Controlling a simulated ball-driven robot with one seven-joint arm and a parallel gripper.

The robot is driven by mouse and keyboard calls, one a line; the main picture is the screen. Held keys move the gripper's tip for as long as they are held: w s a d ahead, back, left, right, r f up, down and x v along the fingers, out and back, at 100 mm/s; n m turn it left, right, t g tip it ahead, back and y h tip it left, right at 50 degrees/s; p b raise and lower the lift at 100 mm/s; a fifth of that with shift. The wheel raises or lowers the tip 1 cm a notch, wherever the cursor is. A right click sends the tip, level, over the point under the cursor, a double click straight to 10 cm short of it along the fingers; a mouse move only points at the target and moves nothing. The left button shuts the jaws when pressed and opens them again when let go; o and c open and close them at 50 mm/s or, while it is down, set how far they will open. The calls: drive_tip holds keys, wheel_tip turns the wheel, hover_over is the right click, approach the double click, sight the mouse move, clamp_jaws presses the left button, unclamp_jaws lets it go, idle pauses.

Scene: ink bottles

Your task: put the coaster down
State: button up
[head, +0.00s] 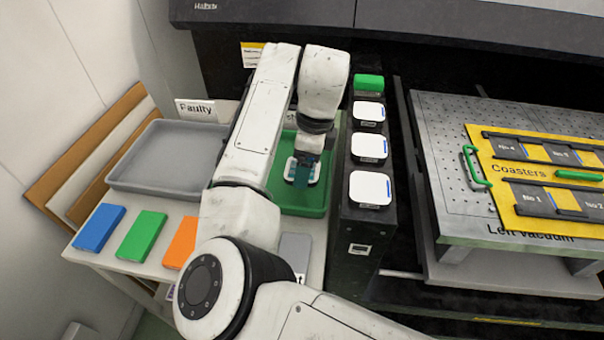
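A white coaster (290,168) with a blue edge is in or just above the green tray (316,206), left of the black rack. My gripper (301,178) reaches down over it, and its dark fingers cover the coaster's middle. I cannot tell whether the fingers are shut on the coaster or whether it touches the tray floor. Three similar white coasters lie in a row on the black rack: a far one (368,111), a middle one (369,147) and a near one (370,190).
An empty grey tray (165,184) stands left, by the "Faulty" sign (196,108). Blue (99,228), green (141,237) and orange (181,243) blocks lie in front. A perforated table (450,130) with a yellow "Coasters" plate (505,168) stands right.

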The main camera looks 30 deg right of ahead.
drive_tip(key=shift+w+f, duration=0.6)
drive_tip(key=shift+f, duration=1.7)
drive_tip(key=shift+f, duration=0.1)
drive_tip(key=o, duration=1.1)
drive_tip(key=r, duration=0.4)
drive_tip(key=d+r, duration=0.1)
drive_tip(key=r, duration=0.3)
drive_tip(key=s+r, duration=0.1)
drive_tip(key=r, duration=0.3)
drive_tip(key=shift+d, duration=0.3)
